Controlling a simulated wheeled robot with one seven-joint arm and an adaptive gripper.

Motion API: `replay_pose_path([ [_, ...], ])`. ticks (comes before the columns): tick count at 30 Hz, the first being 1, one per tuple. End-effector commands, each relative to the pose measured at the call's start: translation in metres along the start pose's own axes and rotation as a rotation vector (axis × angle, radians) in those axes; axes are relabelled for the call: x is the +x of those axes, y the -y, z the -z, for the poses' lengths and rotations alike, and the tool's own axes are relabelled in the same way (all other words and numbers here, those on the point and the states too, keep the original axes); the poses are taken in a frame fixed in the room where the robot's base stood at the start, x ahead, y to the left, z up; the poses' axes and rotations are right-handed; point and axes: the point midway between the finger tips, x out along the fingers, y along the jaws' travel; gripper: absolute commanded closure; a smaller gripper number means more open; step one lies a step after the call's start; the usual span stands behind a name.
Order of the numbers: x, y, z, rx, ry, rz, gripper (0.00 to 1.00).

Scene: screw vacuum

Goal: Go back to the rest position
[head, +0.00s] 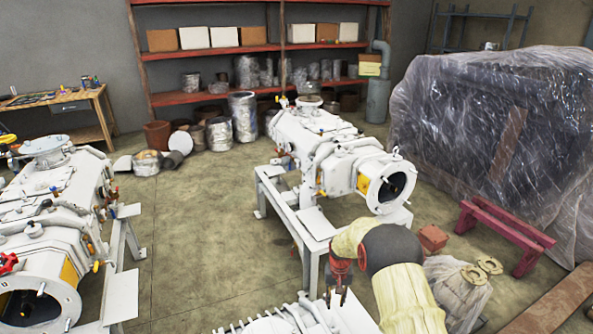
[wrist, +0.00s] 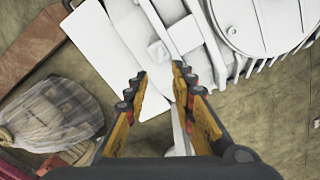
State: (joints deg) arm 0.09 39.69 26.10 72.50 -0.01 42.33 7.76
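My gripper (head: 340,298) hangs pointing down at the lower middle of the head view, above the near white machine (head: 290,322). In the wrist view my gripper (wrist: 159,72) has its two yellow-and-black fingers apart, with nothing between the tips. White machine parts (wrist: 165,40) and a pale flat plate (wrist: 108,48) lie below and beyond the fingers. I see no contact with them. My cream-covered arm comes in from the lower right of the head view and hides part of the floor and machine stand.
A white vacuum pump (head: 335,150) stands on a white frame behind my gripper; another pump (head: 50,220) stands at left. A red bench (head: 505,235), a covered bundle (head: 460,290) and a plastic-wrapped block (head: 490,130) are at right. Floor (head: 210,215) between the pumps is clear.

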Motion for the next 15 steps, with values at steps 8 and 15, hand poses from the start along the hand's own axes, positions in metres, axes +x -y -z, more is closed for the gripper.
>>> replay_pose_path([
  [8, 0.005, -0.010, -0.073, -0.039, 0.132, -0.015, 0.75],
  [15, -0.063, -0.017, -0.122, -0.070, 0.150, -0.015, 0.75],
])
